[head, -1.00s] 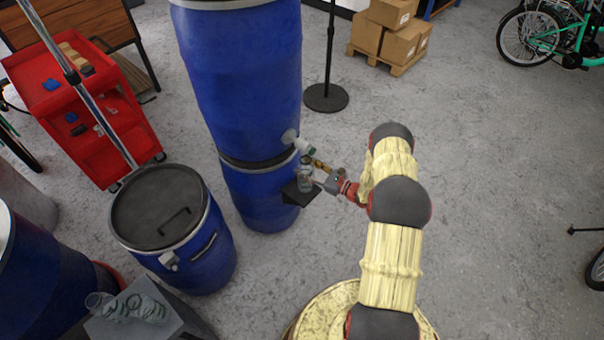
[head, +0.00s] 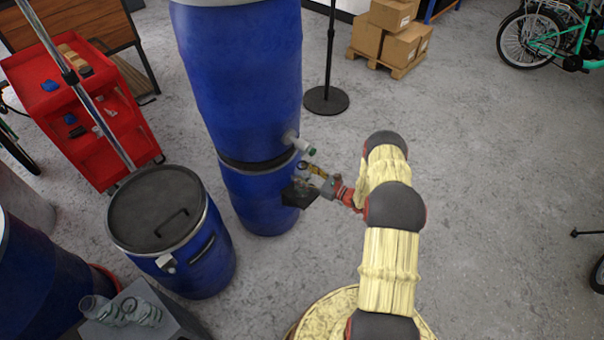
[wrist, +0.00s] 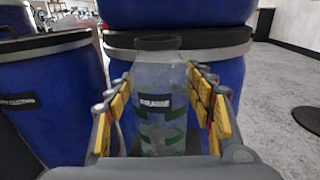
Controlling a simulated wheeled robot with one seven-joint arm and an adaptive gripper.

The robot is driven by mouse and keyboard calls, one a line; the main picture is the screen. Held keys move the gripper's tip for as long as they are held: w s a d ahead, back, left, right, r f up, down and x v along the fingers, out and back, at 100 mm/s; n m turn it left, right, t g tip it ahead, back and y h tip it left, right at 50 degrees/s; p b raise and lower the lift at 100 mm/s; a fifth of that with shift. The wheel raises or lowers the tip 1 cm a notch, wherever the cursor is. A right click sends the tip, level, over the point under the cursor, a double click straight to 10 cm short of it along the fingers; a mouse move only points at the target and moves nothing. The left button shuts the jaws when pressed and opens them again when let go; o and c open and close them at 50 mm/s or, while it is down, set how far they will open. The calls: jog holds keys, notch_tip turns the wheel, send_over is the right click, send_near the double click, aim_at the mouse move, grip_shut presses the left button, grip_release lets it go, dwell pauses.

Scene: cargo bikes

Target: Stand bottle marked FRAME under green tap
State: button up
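A clear bottle with a dark cap, green bands and a black label that seems to read FRAME (wrist: 158,125) stands upright between my fingers in the wrist view. In the head view, the bottle is small and partly hidden, at the small black shelf (head: 300,198) on the front of the stacked blue barrels. I cannot tell whether its base touches the shelf. The green-tipped tap (head: 310,151) sticks out of the upper barrel, above the shelf and gripper.
A lidded blue barrel (head: 200,262) with a pale tap stands to the left. Clear bottles (head: 125,310) lie on a grey stand (head: 175,322) at lower left. A red cart (head: 85,125) is behind.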

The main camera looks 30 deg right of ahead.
jog(key=o, duration=0.3)
jog(key=shift+r, duration=0.15)
jog(key=shift+s+d, duration=0.2)
jog(key=shift+p+v, duration=1.5)
jog(key=shift+v, duration=4.25)
